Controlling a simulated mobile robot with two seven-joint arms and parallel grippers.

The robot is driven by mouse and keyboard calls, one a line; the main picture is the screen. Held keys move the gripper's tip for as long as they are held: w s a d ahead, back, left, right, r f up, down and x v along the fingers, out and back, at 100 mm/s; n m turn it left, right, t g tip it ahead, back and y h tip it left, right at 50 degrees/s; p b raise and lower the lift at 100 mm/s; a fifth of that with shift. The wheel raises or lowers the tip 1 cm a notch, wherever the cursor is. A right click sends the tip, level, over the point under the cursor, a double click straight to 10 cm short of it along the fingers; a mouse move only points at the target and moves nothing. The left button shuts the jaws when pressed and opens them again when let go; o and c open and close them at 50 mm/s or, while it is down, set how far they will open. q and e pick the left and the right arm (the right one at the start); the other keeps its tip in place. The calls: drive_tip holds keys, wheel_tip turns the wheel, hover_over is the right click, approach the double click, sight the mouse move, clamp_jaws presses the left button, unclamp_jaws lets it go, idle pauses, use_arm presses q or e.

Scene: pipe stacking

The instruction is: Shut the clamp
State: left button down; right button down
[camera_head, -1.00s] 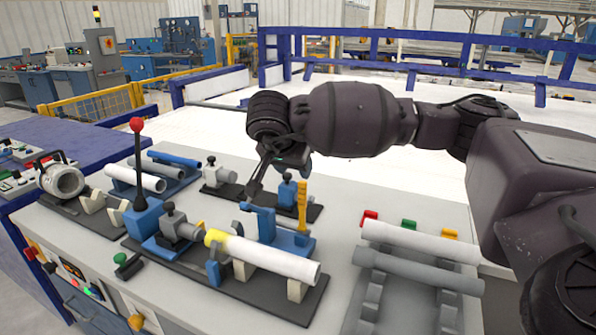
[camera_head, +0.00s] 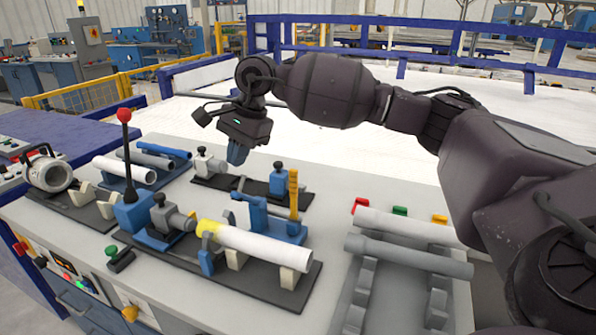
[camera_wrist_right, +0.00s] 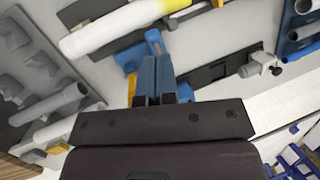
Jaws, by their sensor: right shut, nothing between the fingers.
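The clamp (camera_head: 263,213) is a blue toggle clamp with an upright yellow lever (camera_head: 293,197), on the dark base plate. The white pipe (camera_head: 255,246) with a yellow end lies on supports in front of it. My right gripper (camera_head: 237,156) is shut and empty, pointing down above the bench behind the clamp, apart from it. In the right wrist view, the shut blue fingers (camera_wrist_right: 157,76) hide part of the blue clamp (camera_wrist_right: 133,55); a bit of yellow lever (camera_wrist_right: 132,84) shows beside them. My left gripper is not in view.
A tall red-knobbed lever (camera_head: 125,145) stands on the left of the base plate. A second fixture (camera_head: 207,165) with a grey block lies behind the clamp. A grey rack with pipes (camera_head: 408,257) is on the right.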

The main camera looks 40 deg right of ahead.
drive_tip(key=w+a+r+m+t+y, duration=0.3)
drive_tip(key=w+r+m+t+y, duration=0.55)
drive_tip(key=r, duration=0.65)
drive_tip(key=w+d+r+m+t+y, duration=0.1)
drive_tip(key=w+d+r+m+t, duration=0.55)
drive_tip(key=m, duration=0.35)
drive_tip(key=w+d+f+m+t+h, duration=0.1)
drive_tip(key=w+d+f+m+h, duration=0.15)
drive_tip(key=d+m+h, duration=0.75)
drive_tip(key=w+d+f+m+t+h, duration=0.1)
drive_tip(key=w+d+m+h, duration=0.3)
drive_tip(key=d+m, duration=0.55)
wheel_tip(320, 180, down, 5)
drive_tip(key=s+d+m+g+h, duration=0.1)
drive_tip(key=d+m+g+h, duration=0.1)
drive_tip(key=m+g+h, duration=0.3)
drive_tip(key=m+g+y, duration=0.9)
drive_tip(key=g+y, duration=0.1)
drive_tip(key=g, duration=0.6)
hover_over(294, 198)
drive_tip(key=w+d, duration=0.2)
drive_tip(key=d, duration=0.1)
wheel_tip(294, 198, down, 22)
drive_tip(key=shift+f, duration=0.15)
